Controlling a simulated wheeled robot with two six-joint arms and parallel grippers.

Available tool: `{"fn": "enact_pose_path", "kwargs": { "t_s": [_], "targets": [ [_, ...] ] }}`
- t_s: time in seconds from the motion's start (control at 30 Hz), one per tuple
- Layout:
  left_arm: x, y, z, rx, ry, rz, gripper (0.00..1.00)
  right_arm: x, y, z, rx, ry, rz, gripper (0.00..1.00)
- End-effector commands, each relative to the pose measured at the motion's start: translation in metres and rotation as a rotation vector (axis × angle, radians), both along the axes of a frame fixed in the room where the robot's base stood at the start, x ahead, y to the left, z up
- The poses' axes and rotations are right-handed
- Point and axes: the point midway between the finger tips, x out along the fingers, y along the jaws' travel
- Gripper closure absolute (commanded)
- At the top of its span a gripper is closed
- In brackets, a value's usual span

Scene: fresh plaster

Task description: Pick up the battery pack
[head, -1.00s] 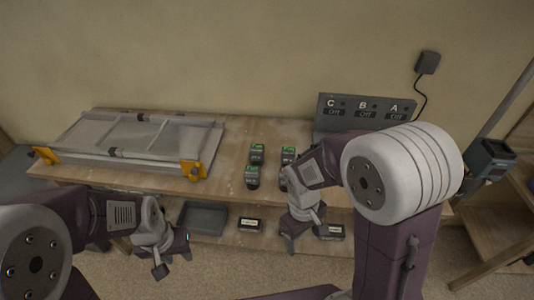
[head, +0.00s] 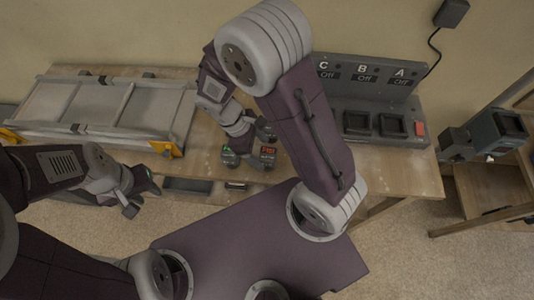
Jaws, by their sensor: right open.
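Several dark battery packs stand on the wooden bench. One with a green top (head: 230,157) is at the left, one with a red-lit top (head: 267,152) is to its right, and a third (head: 266,129) is partly hidden behind my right gripper. My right gripper (head: 251,145) is open, pointing down among the packs; its fingertips are partly hidden, and I cannot tell whether they touch a pack. My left gripper (head: 142,197) is open and empty, in front of the bench's left part.
A grey charger (head: 372,130) with slots marked C, B and A, all reading Off, stands at the bench's right. A framed panel with yellow corners (head: 110,105) lies at the left. A dark handheld device (head: 495,135) is by the right shelf.

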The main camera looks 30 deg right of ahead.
Motion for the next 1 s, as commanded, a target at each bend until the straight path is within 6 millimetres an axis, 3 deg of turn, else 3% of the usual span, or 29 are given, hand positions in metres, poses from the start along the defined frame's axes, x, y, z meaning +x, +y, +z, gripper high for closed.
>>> {"fn": "enact_pose_path", "kwargs": {
  "t_s": [0.27, 0.5, 0.77, 0.87, 1.0],
  "targets": [
    [0.0, 0.0, 0.001, 0.0, 0.0, 0.0, 0.64, -0.003, -0.007, -0.018, 0.001, 0.0, -0.002, 0.25],
    [0.0, 0.0, 0.001, 0.0, 0.0, 0.0, 0.64, -0.009, -0.023, -0.056, 0.0, 0.001, -0.003, 0.25],
    [0.0, 0.0, 0.001, 0.0, 0.0, 0.0, 0.64, -0.01, -0.025, -0.062, 0.002, -0.002, -0.002, 0.25],
    [0.0, 0.0, 0.001, 0.0, 0.0, 0.0, 0.64, -0.01, -0.025, -0.061, 0.002, -0.002, -0.002, 0.48],
    [0.0, 0.0, 0.001, 0.0, 0.0, 0.0, 0.64, -0.01, -0.025, -0.061, 0.002, -0.002, -0.002, 0.87]
  ]
}}
